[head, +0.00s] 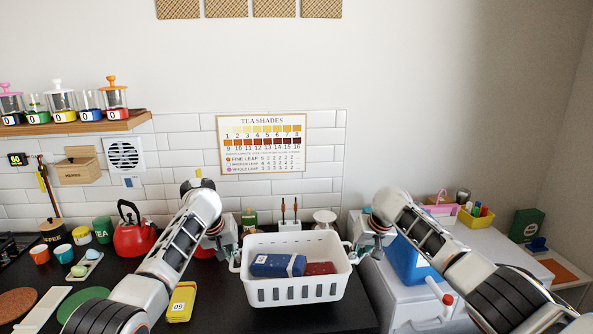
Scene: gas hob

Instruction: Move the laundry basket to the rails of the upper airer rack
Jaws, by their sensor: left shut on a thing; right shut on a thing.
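The white laundry basket (297,288) is in the middle of the head view, over the dark counter. A blue bundle (277,265) and a red item (319,268) lie inside it. My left gripper (236,260) is shut on the basket's left side near the rim. My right gripper (352,252) is shut on its right side near the rim. The basket looks roughly level. I cannot tell whether its base touches the counter. I see no airer rack in this view.
A red kettle (134,236) and a yellow packet (181,302) are left of the basket. A small holder (290,225) stands behind it. A blue box (411,262) is on the white cabinet at right. A wooden shelf (75,126) with jars hangs at upper left.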

